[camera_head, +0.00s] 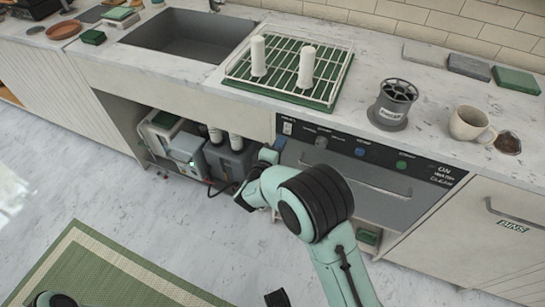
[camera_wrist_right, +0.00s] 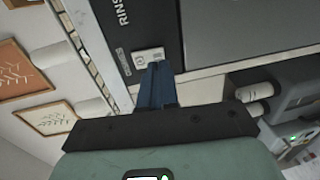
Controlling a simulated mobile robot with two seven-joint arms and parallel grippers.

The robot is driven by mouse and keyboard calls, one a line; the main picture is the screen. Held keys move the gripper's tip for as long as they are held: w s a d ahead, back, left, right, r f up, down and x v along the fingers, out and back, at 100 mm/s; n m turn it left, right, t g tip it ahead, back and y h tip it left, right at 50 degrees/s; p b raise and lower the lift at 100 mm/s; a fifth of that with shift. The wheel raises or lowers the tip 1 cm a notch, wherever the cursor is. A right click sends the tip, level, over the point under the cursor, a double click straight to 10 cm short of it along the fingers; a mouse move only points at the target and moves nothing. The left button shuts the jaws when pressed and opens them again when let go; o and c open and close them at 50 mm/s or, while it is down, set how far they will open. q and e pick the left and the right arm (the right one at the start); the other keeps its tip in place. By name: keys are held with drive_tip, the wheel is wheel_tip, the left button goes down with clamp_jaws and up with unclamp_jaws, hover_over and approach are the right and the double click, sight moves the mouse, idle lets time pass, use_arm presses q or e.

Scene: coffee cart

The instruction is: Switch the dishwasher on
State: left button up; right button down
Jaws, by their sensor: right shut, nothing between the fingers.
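The dishwasher (camera_head: 350,188) is built in under the counter, with a dark control panel along its top. A small pale switch (camera_head: 287,128) sits at the panel's left end; it also shows in the right wrist view (camera_wrist_right: 149,55). My right gripper (camera_head: 279,144) is shut and empty. Its blue fingertips (camera_wrist_right: 157,68) are at the lower edge of the switch in the wrist view; I cannot tell whether they touch it. My left gripper is not in view.
Left of the dishwasher an open bay holds grey machines (camera_head: 185,150) and bottles. The counter above carries a green dish rack (camera_head: 285,93), a grey cup-like holder (camera_head: 391,112) and a mug (camera_head: 468,125). A drawer marked BINS (camera_head: 510,225) is at right.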

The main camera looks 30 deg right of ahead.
sight(287, 132)
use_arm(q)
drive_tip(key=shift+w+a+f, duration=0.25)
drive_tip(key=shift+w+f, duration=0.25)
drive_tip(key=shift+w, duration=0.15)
use_arm(e)
drive_tip(key=shift+x, duration=1.4)
drive_tip(key=shift+w+d+f, duration=0.1)
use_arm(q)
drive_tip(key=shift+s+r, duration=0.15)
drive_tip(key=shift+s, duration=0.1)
